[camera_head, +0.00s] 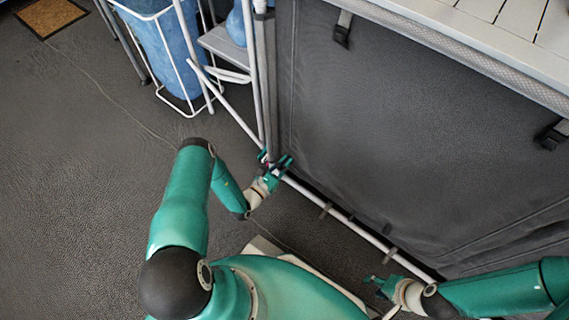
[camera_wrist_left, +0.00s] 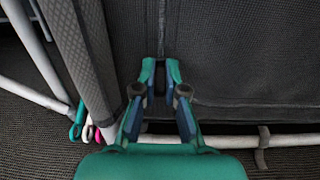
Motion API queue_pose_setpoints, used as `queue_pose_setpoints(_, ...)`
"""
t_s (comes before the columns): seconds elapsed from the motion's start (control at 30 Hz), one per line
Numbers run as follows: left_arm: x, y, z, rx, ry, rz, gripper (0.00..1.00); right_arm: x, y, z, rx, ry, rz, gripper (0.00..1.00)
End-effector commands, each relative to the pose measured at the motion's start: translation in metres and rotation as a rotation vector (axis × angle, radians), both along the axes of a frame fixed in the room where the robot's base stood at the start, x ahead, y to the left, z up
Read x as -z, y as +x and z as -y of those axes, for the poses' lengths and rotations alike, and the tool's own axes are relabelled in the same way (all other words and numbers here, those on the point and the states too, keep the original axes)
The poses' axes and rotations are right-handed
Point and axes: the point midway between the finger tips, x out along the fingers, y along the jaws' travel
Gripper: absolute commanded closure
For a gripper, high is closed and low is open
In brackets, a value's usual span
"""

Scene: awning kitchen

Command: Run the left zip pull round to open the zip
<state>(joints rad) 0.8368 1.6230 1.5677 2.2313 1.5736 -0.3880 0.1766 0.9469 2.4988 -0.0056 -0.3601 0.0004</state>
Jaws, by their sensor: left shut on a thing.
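The grey fabric panel (camera_head: 380,130) of the kitchen unit fills the right of the head view and the back of the left wrist view (camera_wrist_left: 240,60). A zip line (camera_wrist_left: 162,30) runs straight up the panel from my left fingertips. My left gripper (camera_head: 284,165) is at the panel's lower left, just above the white bottom rail. In the left wrist view (camera_wrist_left: 160,75) its fingertips are closed around a small dark piece at the zip, the left zip pull, mostly hidden between them. My right gripper (camera_head: 376,284) is low beside the rail, away from the zip; its finger gap is unclear.
A white bottom rail (camera_head: 345,217) with dark straps runs below the panel. A grey post (camera_wrist_left: 82,60) stands left of my left gripper, with coloured loops (camera_wrist_left: 77,125) at its foot. A blue bin (camera_head: 168,50) in a white frame stands at upper left.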

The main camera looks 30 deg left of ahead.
Motion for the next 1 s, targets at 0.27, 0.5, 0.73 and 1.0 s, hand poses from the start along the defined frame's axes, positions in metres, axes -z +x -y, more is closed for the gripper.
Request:
queue_pose_setpoints(0.27,-0.111,0.0,-0.001,-0.002,-0.001,0.001,1.0,-0.096,0.0,0.0,0.0,0.0,0.001,0.6)
queue_pose_setpoints(0.5,-0.194,0.0,0.0,-0.002,0.0,0.0,1.0,-0.165,0.0,0.0,0.0,0.0,0.0,0.6)
queue_pose_setpoints(0.73,-0.276,0.0,0.0,-0.001,-0.001,0.001,1.0,-0.231,0.0,0.0,0.0,0.0,0.0,0.6)
queue_pose_setpoints(1.0,-0.372,0.0,-0.001,-0.001,0.0,0.001,1.0,-0.305,0.0,0.0,0.0,0.0,0.0,0.6)
